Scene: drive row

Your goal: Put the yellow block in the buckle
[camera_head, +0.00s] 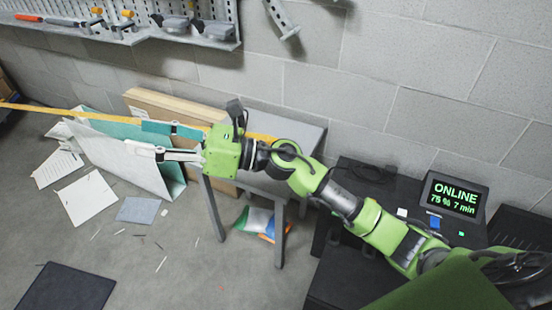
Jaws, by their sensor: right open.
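I cannot make out a yellow block or a buckle in the head view. A long yellow strap (70,112) runs from the left edge toward the right and passes behind my right gripper. My right gripper (142,138) is at the end of the green arm that comes in from the right. Its fingers point left and are apart, with nothing seen held between them. It is in front of the small grey table and the leaning boards. My left gripper is not in view.
A small grey table (301,133) stands against the block wall. Brown boards (150,101) and pale sheets (112,157) lean or lie left of it. A dark mat (66,288) and scraps are on the floor. A tool rack (190,38) hangs above. A status screen (454,196) stands right.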

